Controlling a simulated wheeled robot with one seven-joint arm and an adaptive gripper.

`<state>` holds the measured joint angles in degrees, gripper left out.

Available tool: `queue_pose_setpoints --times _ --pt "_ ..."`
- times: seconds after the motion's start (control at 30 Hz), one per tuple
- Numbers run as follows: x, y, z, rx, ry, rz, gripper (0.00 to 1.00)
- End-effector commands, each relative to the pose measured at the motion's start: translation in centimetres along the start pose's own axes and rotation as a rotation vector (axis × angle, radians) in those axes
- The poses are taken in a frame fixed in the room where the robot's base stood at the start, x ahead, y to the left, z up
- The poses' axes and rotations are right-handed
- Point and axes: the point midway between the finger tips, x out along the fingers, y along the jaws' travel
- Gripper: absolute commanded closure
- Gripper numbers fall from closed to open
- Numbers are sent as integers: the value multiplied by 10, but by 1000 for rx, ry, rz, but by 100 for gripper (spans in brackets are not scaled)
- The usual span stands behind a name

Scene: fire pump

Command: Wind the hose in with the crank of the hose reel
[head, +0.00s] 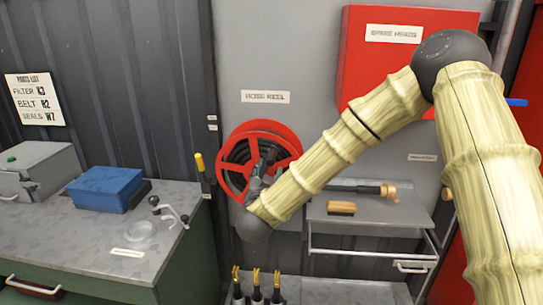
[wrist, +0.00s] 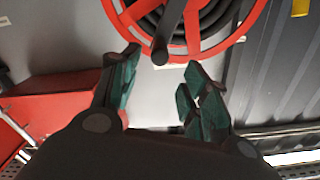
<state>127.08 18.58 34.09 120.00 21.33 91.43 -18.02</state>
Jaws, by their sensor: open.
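The hose reel (head: 289,140) is a red spoked wheel on the grey wall panel, with dark hose (wrist: 207,22) coiled inside it. It also fills the top of the wrist view (wrist: 262,17). A dark crank handle (wrist: 160,52) sticks out from the reel towards the wrist camera. My gripper (wrist: 163,62) is open, its teal-padded fingers on either side of the handle's end in the picture; contact is not visible. In the head view my gripper (head: 265,160) is in front of the reel and hides its middle and the crank.
A shelf (head: 325,215) at the reel's right bears a brush (head: 341,208) and a dark tube with a brass end (head: 388,191). A red box (head: 360,60) hangs above. A workbench (head: 80,240) with a blue box (head: 105,188) stands left. A yellow-topped handle (head: 199,163) is close left of the reel.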

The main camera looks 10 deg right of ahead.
Motion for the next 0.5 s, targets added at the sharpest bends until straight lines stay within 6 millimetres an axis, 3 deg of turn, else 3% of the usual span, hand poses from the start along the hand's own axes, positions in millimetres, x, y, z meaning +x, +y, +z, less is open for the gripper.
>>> queue_pose_setpoints --times 0.5 --pt "76 0 -1 -1 -2 2 54"
